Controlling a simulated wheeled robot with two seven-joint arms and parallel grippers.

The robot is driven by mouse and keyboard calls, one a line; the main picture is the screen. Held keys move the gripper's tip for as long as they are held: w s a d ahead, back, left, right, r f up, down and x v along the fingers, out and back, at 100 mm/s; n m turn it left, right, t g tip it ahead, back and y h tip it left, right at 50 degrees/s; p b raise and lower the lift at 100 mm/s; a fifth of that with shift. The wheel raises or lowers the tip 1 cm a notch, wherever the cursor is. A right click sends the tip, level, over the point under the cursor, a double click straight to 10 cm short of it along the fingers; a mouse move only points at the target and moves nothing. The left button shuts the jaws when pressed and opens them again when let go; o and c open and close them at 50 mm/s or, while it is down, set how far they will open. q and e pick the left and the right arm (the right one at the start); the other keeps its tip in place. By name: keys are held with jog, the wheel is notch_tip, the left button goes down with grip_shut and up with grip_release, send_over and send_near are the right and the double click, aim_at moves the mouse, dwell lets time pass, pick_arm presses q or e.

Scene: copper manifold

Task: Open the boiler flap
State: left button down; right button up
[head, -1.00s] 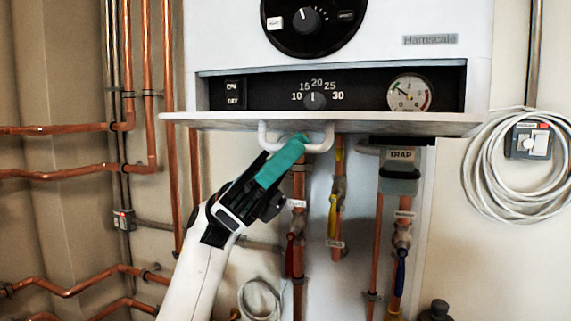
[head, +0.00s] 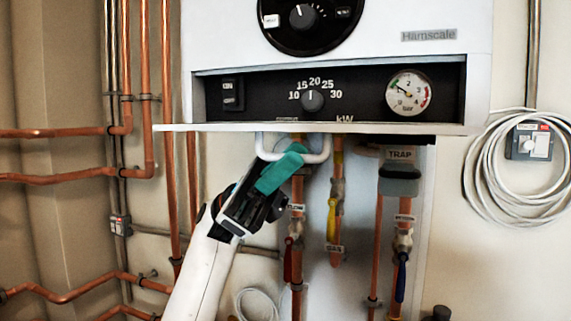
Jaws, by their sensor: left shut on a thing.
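The white boiler (head: 440,56) hangs on the wall in the head view. Its flap (head: 400,128) is swung down and seen nearly edge-on, sticking out below the control recess. A white bar handle (head: 327,146) hangs under the flap. My left gripper (head: 292,153) is shut on this handle from below, its green-tipped fingers hiding part of the bar. Behind the flap, the black control panel (head: 360,92) shows a switch, a small knob with a number scale, and a pressure gauge (head: 408,92). My right gripper is not in view.
Copper pipes with red, yellow (head: 332,218) and blue (head: 402,275) valve levers run below the boiler, close to my left arm. More copper pipes (head: 75,178) line the left wall. A coiled white cable (head: 482,180) hangs at right.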

pick_arm(q)
jog(key=c, duration=1.5)
grip_release()
